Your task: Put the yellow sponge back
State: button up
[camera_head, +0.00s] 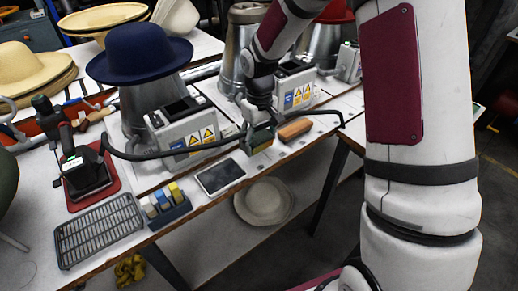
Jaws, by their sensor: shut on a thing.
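My gripper (258,121) reaches down over the front of the workbench, beside the orange-brown block. It is shut on a small block with a dark green face and a yellowish lower edge, which looks like the yellow sponge (262,141). The fingers are small and partly hidden at this distance. The sponge is close to the bench top near its front edge; I cannot tell whether it touches. A small dark blue caddy (171,216) with white, blue and yellow items stands at the front left of the bench.
The orange-brown block (295,129) lies right of my gripper. A tablet (220,176) lies between gripper and caddy. A grey rack (99,231) and an iron on a red mat (78,196) are at left. Hat presses, one with a blue hat (139,53), and a dark hose stand behind.

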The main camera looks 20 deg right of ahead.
aim_at(259, 149)
jog(key=shift+f, duration=1.8)
jog(key=shift+f, duration=0.2)
jog(key=o, duration=1)
jog(key=shift+o, duration=0.2)
